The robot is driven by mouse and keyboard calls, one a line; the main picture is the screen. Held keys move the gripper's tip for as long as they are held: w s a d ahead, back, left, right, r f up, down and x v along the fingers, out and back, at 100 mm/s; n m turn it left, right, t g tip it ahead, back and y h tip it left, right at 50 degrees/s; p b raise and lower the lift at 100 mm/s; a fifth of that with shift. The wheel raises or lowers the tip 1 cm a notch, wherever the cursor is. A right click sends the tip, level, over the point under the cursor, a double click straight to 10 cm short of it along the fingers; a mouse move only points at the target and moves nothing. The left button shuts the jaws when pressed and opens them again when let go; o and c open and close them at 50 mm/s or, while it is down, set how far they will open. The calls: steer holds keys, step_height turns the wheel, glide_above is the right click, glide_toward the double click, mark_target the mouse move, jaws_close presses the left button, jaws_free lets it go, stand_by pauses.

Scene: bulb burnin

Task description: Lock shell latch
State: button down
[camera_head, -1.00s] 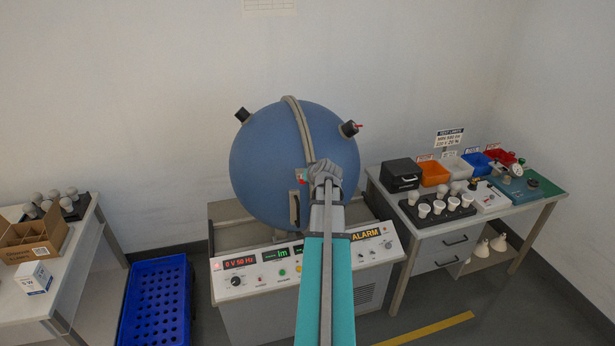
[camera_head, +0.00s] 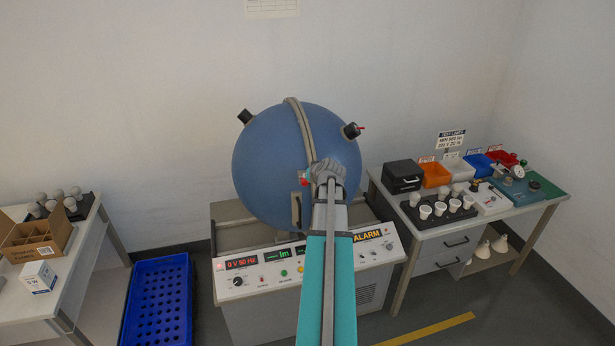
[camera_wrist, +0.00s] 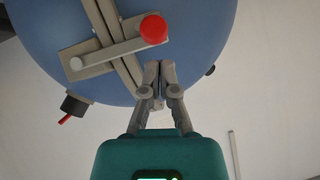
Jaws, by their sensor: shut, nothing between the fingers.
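The blue sphere (camera_head: 270,165) stands closed, with a grey seam band (camera_head: 303,120) over it. The latch lever (camera_wrist: 110,53) is a grey bar with a red knob (camera_wrist: 153,30) in the wrist view. It lies across the seam band from a pivot at left to the knob at right. In the head view only the red of the knob (camera_head: 304,182) shows beside my arm. My gripper (camera_wrist: 158,66) is shut and empty, with its fingertips just below the red knob; I cannot tell whether they touch it. In the head view my arm hides the fingertips.
A control console (camera_head: 240,281) with an ALARM sign stands under the sphere. Dark fittings (camera_head: 351,131) stick out of the sphere. A bench (camera_head: 400,219) with bulbs and bins is at right. A table (camera_head: 75,260) and blue crate (camera_head: 155,300) are at left.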

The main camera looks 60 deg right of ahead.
steer(key=w+r+p+v, duration=0.1)
steer(key=p+v, duration=0.6)
steer(key=v, duration=0.4)
steer(key=shift+s+r+p, duration=0.3)
steer(key=shift+r+p, duration=0.05)
steer(key=shift+r, duration=0.15)
steer(key=shift+f, duration=0.1)
steer(key=w+a+f+n+g+y+b, duration=0.15)
steer(key=w+a+f+b, duration=0.3)
steer(key=a, duration=0.45)
steer(key=w+a+f+n+g+y+b, duration=0.1)
steer(key=w+a+f+n+y+b, duration=0.15)
steer(key=w+a+f, duration=0.5)
steer(key=w+a+f+n+g+y+b, duration=0.15)
steer(key=a+f+b, duration=0.25)
steer(key=a, duration=0.6)
steer(key=a+f+n+g+b, duration=0.1)
steer(key=a+f+b, duration=0.3)
steer(key=a, duration=0.5)
steer(key=s+a+f+n+g+b, duration=0.1)
steer(key=a+f+b, duration=0.3)
steer(key=a, duration=0.6)
steer(key=s+a+f+n+g+b, duration=0.1)
steer(key=a+f+g+b, duration=0.2)
steer(key=a+f, duration=0.3)
steer(key=a+b, duration=0.1)
steer(key=a, duration=0.3)
steer(key=shift+s+a+f+n+g, duration=0.2)
steer(key=shift+s+f+n+g, duration=0.1)
steer(key=shift+f+n, duration=0.1)
